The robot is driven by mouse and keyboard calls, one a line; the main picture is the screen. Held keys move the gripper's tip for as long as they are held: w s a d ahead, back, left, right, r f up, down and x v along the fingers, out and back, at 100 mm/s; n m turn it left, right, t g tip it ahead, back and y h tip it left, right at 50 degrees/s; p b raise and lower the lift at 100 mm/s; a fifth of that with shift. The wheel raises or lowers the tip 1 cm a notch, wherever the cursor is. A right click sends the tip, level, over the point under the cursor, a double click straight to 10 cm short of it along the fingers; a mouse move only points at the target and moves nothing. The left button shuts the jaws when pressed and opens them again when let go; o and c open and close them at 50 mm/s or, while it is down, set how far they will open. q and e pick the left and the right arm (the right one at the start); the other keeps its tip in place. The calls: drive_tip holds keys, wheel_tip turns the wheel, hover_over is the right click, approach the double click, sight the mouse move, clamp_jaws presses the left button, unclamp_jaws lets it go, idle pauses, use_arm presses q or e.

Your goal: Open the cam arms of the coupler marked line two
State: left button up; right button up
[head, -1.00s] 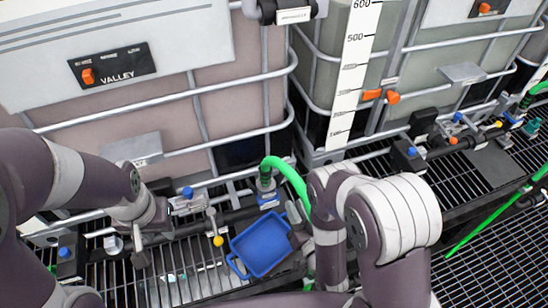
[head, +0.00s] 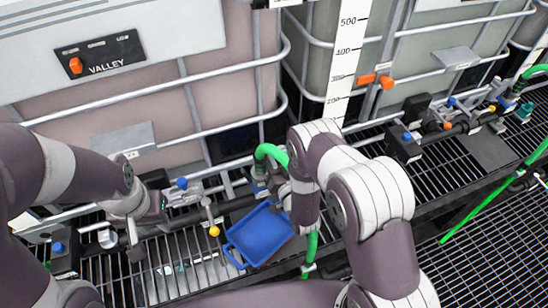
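A green hose (head: 268,150) runs down to a coupler (head: 259,188) with a blue part, on the pipework below the pink tote. Any line marking on it is too small to read. My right gripper (head: 282,190) is right beside this coupler, partly hidden by my own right arm; contact and finger opening cannot be made out. My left gripper (head: 136,240) hangs over the grating at the left, left of the yellow-knobbed valve lever (head: 213,230), apart from the coupler. Its finger gap is not clear.
A blue tray (head: 258,238) sits below the coupler, in front of the pipe. The pink tote (head: 190,85) marked VALLEY stands behind inside a metal cage. Open grating (head: 470,255) lies at the lower right.

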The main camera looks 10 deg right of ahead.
clamp_jaws()
drive_tip(key=shift+w+f, duration=0.1)
drive_tip(key=shift+w+d+f+m+b, duration=0.1)
drive_tip(key=shift+d+f+m+b, duration=0.4)
drive_tip(key=shift+m+b, duration=1.15)
drive_tip(key=shift+w+d+f+m+b, duration=0.1)
drive_tip(key=shift+d+f+m+b, duration=0.65)
drive_tip(key=shift+m, duration=1.55)
drive_tip(key=shift+w+d+f+m+b, duration=0.1)
drive_tip(key=shift+f+m+b, duration=0.15)
drive_tip(key=shift+m+b, duration=1.5)
drive_tip(key=shift+m, duration=0.4)
unclamp_jaws()
